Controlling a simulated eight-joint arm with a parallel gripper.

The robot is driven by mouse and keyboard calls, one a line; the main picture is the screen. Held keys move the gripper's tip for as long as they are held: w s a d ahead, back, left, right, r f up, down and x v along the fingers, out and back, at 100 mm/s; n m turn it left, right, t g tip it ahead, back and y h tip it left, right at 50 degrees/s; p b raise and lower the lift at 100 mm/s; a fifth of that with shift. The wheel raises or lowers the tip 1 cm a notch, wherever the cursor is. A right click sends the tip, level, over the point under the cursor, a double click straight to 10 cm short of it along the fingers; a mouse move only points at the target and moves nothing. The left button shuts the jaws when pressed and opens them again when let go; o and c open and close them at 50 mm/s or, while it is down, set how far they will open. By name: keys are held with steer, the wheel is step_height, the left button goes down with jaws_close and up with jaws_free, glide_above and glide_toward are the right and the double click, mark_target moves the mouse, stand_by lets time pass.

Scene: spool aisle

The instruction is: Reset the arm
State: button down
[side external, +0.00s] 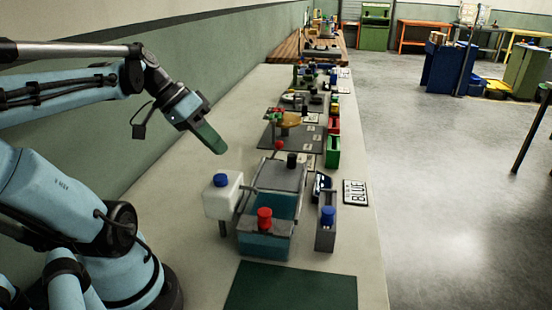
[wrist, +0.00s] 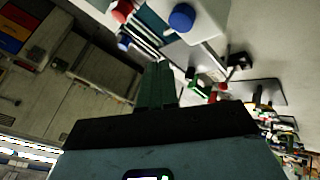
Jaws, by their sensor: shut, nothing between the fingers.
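My gripper (side external: 211,139) hangs in the air above the left side of the bench, pointing down and to the right in the side view. Its green fingers are together with nothing between them. In the wrist view the shut fingers (wrist: 157,87) point at the bench items. My arm is bent and raised at the left of the side view.
A red knob (side external: 265,219) stands on the box. A dark green mat (side external: 290,288) lies in front. Several other stations line the bench behind. A green wall (side external: 180,60) runs along the left.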

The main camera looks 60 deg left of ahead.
steer(key=shift+r, duration=0.6)
steer(key=w+d+f+y, duration=0.1)
steer(key=w+d+f, duration=0.1)
steer(key=d, duration=0.2)
steer(key=w+d+f+m+y, duration=0.1)
steer(key=w+d+f, duration=0.1)
steer(key=d, duration=0.2)
steer(key=w+d+f+m+t+y, duration=0.1)
steer(key=w+d+f+y, duration=0.1)
steer(key=d, duration=0.2)
steer(key=shift+f, duration=0.4)
steer(key=shift+a, duration=0.1)
